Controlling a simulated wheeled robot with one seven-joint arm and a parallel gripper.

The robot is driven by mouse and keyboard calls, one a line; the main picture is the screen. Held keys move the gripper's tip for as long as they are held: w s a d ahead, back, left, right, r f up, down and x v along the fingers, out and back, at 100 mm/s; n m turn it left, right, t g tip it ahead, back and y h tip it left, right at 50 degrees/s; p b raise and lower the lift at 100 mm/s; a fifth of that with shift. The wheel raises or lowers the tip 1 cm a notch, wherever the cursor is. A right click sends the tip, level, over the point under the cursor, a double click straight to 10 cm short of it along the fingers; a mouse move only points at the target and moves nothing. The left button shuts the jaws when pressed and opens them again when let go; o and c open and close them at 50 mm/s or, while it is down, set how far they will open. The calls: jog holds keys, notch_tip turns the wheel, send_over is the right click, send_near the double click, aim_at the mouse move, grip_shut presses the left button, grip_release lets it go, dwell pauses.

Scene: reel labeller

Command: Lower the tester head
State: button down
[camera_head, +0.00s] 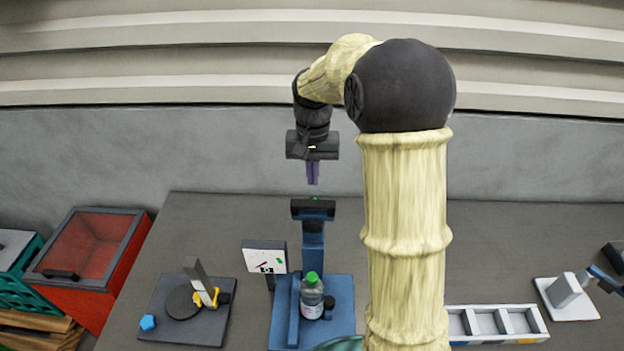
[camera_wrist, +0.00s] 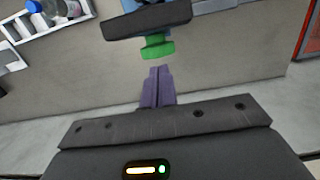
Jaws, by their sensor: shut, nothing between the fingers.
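The tester is a blue stand (camera_head: 314,245) with a dark head (camera_head: 313,209) across its top. A green knob (camera_wrist: 157,47) sits on the head, and only a sliver of it shows in the head view. A clear bottle (camera_head: 312,297) with a green cap and white label stands upright on the tester's blue base (camera_head: 340,315). My gripper (camera_head: 313,181) points down just above the tester head, with a small gap. Its purple fingers (camera_wrist: 158,72) are shut and empty, close to the green knob but apparently apart from it.
Further left are a dark plate fixture (camera_head: 185,315) with a yellow clamp and a red bin (camera_head: 85,255). A white divided tray (camera_head: 535,320) lies right, partly behind my arm. A blue-capped bottle (camera_wrist: 62,8) shows in the wrist view.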

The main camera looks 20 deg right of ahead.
jog(key=s, duration=0.1)
jog(key=s+a+p, duration=0.1)
jog(key=s, duration=0.1)
jog(key=shift+s+f, duration=0.1)
jog(key=shift+f, duration=0.05)
jog(key=shift+f, duration=0.1)
dwell(0.4)
